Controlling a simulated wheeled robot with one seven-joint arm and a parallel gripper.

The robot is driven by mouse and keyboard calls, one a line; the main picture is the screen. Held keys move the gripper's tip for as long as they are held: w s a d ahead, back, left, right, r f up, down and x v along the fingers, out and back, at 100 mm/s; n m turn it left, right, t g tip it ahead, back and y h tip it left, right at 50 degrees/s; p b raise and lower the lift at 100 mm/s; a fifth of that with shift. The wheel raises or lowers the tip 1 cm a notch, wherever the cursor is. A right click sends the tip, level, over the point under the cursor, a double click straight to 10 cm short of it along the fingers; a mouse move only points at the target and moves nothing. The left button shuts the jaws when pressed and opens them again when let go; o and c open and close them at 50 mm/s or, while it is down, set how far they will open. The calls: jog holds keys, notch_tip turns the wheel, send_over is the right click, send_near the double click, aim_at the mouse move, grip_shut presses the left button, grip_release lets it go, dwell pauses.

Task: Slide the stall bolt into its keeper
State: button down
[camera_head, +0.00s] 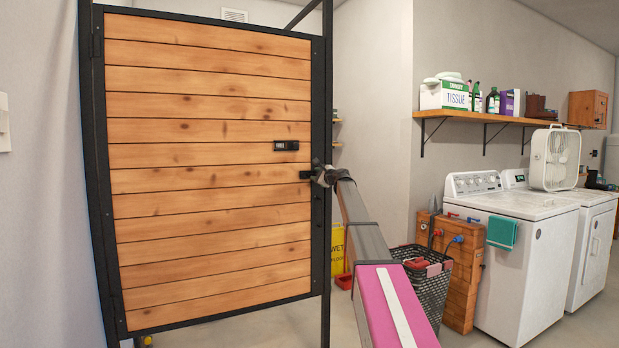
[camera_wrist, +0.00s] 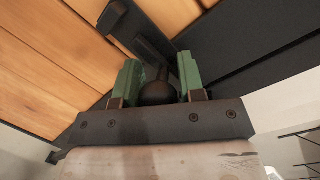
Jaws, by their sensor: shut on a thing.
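The stall door (camera_head: 210,235) is wooden slats in a black frame, standing close to the black post on its right. My gripper (camera_head: 322,173) is at the door's right edge, about mid-height. The dark bolt (camera_head: 305,174) shows just left of it. In the wrist view, the green-padded fingers of my gripper (camera_wrist: 157,84) are shut on the bolt's round black knob (camera_wrist: 157,94). A dark bar of the bolt hardware (camera_wrist: 138,32) runs up and left beyond the knob. I cannot make out the keeper clearly; my gripper covers part of the post.
A small black plate (camera_head: 286,145) is on the door above the bolt. A black basket (camera_head: 424,285) and a wooden crate (camera_head: 463,265) stand right of my arm, beside a white washer (camera_head: 525,262). A yellow sign (camera_head: 337,250) is behind the post.

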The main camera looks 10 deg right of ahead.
jog(key=shift+d+f, duration=0.15)
jog(key=shift+f, duration=0.05)
jog(key=c, duration=0.8)
grip_release()
jog(key=shift+d, duration=0.1)
